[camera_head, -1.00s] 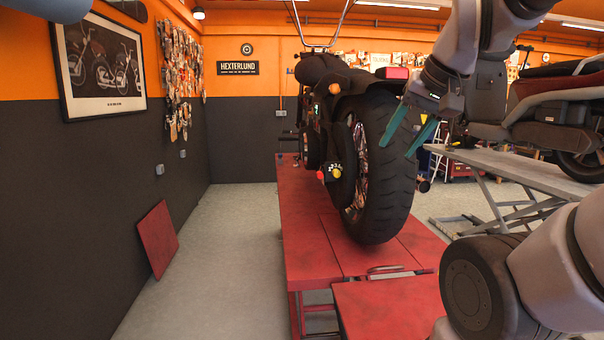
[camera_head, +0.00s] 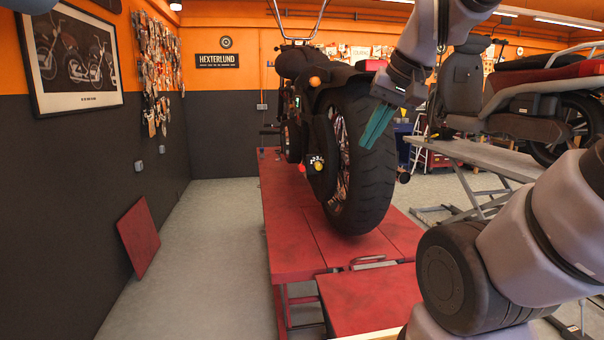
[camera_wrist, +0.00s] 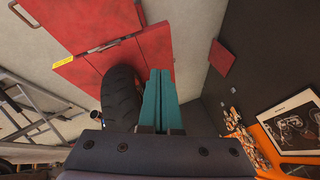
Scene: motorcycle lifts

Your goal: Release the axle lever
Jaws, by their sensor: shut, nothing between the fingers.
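A motorcycle stands upright on the red lift, its rear tyre (camera_head: 365,175) facing me. At the left of its rear wheel is a dark hub cover (camera_head: 320,155) with a small red-orange knob (camera_head: 318,167) and a yellow spot beside it. I cannot tell which part is the axle lever. My gripper (camera_head: 372,140) is shut and empty, its teal fingers close together in front of the upper rear tyre. In the wrist view my gripper (camera_wrist: 159,75) points over the lift, with the tyre (camera_wrist: 119,98) just left of the fingers.
The red lift table (camera_head: 290,245) carries the motorcycle; a metal handle (camera_head: 367,261) sits at its near end. A second motorcycle (camera_head: 535,105) stands on a grey lift (camera_head: 475,152) at right. A red panel (camera_head: 139,238) leans on the left wall. The floor between is clear.

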